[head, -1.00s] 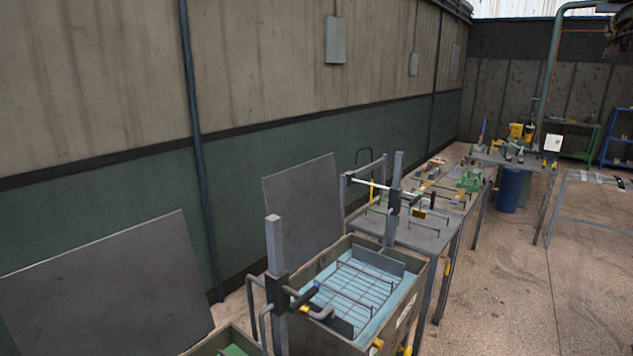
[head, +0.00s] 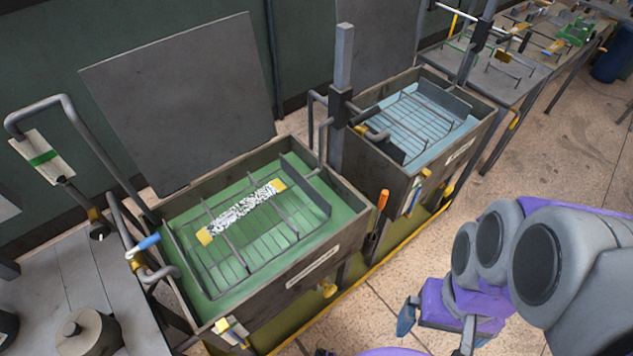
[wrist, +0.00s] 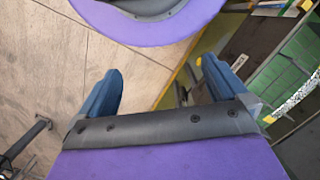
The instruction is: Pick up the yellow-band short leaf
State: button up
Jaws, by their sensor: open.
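A short speckled black-and-white leaf with yellow ends (head: 242,211) lies on the wire rack (head: 285,243) in the green-floored tank (head: 345,205). It lies slanted across the rack wires. Part of it shows at the right edge of the wrist view (wrist: 294,97). In the head view one blue finger shows low at the right of the tank, well apart from the leaf.
A second tank with a blue floor (head: 480,120) and its own rack stands behind to the right. Upright posts and bent pipe handles (head: 150,275) rise around the tanks. A grey table (head: 75,270) is at left. Open floor (head: 560,160) lies to the right.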

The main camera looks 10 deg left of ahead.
aim_at(208, 232)
jog(key=u, duration=1.6)
